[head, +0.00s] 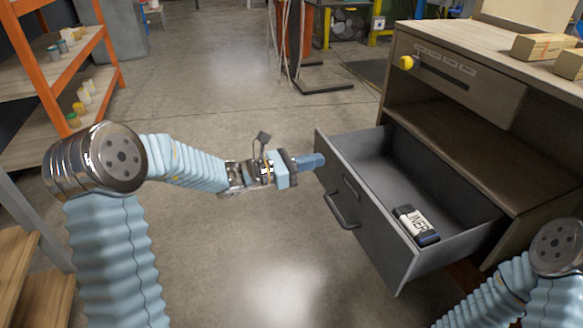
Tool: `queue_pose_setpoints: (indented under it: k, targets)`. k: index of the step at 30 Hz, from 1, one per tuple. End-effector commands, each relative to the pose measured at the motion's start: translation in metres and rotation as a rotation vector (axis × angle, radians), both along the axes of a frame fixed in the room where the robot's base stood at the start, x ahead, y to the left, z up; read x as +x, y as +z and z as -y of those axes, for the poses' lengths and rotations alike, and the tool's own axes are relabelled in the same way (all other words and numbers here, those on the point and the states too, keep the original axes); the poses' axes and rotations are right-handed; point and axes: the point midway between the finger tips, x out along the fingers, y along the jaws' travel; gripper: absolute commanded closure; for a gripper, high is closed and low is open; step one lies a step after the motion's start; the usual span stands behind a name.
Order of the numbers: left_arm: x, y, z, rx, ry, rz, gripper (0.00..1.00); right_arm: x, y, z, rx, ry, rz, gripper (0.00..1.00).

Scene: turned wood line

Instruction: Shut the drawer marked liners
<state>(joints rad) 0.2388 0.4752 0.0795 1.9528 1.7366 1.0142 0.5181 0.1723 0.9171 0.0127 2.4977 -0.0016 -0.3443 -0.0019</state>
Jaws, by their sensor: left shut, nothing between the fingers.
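The grey drawer (360,214) stands pulled out of the wooden cabinet at the right. A dark bar handle (340,211) is on its front. Inside lies a dark item (416,226) with a white label that seems to read "LINER". I cannot make out a marking on the drawer front itself. My left gripper (312,161) is shut and empty, with its fingertips close to the upper left part of the drawer front. I cannot tell whether they touch it. Part of my right arm shows at the lower right, but its gripper is out of view.
The cabinet (465,165) has an open shelf and, above it, a closed upper front with a yellow knob (407,62). Wooden blocks (543,46) lie on its top. An orange rack (50,70) with small cans stands at the left. The concrete floor between is clear.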

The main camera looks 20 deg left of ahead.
Motion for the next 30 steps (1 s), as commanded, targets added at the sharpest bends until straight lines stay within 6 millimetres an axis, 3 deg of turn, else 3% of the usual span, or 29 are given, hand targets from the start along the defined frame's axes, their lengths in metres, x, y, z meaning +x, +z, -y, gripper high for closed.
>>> queue_pose_setpoints:
  k: [7,23,30]
  targets:
    - [0.017,-0.001,0.024,0.0,-0.001,0.0,1.0,0.0,-0.004,0.0,0.0,0.0,0.001,0.11]
    - [0.021,0.0,0.029,0.001,0.0,-0.001,1.0,0.0,-0.005,0.0,0.0,0.0,0.001,0.11]
    - [0.034,-0.001,0.048,0.0,-0.002,0.0,1.0,0.0,-0.007,0.0,0.0,-0.001,0.002,0.11]
